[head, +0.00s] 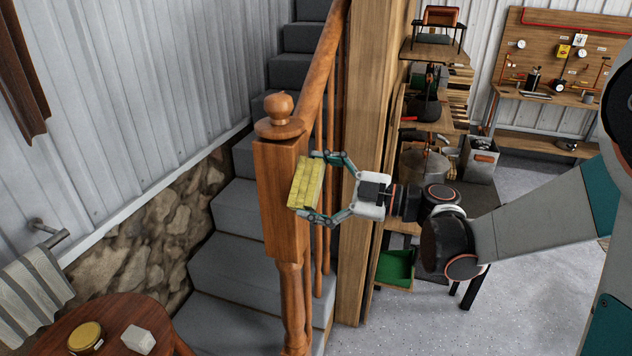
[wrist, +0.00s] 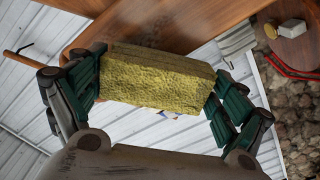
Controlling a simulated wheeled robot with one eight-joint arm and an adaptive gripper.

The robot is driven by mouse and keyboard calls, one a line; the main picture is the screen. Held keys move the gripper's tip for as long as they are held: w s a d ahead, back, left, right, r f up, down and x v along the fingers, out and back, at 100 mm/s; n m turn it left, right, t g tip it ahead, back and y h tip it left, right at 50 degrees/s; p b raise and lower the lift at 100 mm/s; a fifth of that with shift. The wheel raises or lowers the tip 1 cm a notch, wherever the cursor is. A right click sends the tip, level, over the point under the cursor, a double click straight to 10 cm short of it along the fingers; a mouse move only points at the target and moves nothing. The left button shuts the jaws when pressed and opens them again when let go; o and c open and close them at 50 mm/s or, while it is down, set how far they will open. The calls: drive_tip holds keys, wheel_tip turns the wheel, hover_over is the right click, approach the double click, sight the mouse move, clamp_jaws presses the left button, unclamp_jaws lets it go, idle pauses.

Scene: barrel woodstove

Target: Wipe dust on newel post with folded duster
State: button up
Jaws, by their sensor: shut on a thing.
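The folded duster (head: 306,184) is a yellow block of cloth. My gripper (head: 322,188) is shut on it, one finger at each end. In the wrist view the duster (wrist: 160,77) spans between the two green-padded fingers. The newel post (head: 279,190) is square brown wood with a round knob on top, at the foot of the stairs. The duster is at the right side of the post's square part; I cannot tell for sure whether they touch. In the wrist view the post's wood (wrist: 170,22) lies just beyond the duster. Faint dark specks show on that wood.
Handrail (head: 325,50) and balusters rise behind the post, beside grey stairs (head: 235,220). A thick wooden upright (head: 365,130) and loaded shelves (head: 435,125) stand right of it, near my arm. A round table (head: 65,325) with a tin and white block stands lower left.

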drive_tip(key=shift+r+p, duration=0.7)
drive_tip(key=shift+r, duration=0.35)
drive_tip(key=w+d, duration=0.2)
drive_tip(key=w, duration=0.5)
drive_tip(key=shift+d+b, duration=0.25)
drive_tip(key=shift+b, duration=0.15)
drive_tip(key=shift+w, duration=0.1)
drive_tip(key=v, duration=0.6)
drive_tip(key=shift+d, duration=0.1)
drive_tip(key=v, duration=0.3)
idle(0.4)
idle(0.4)
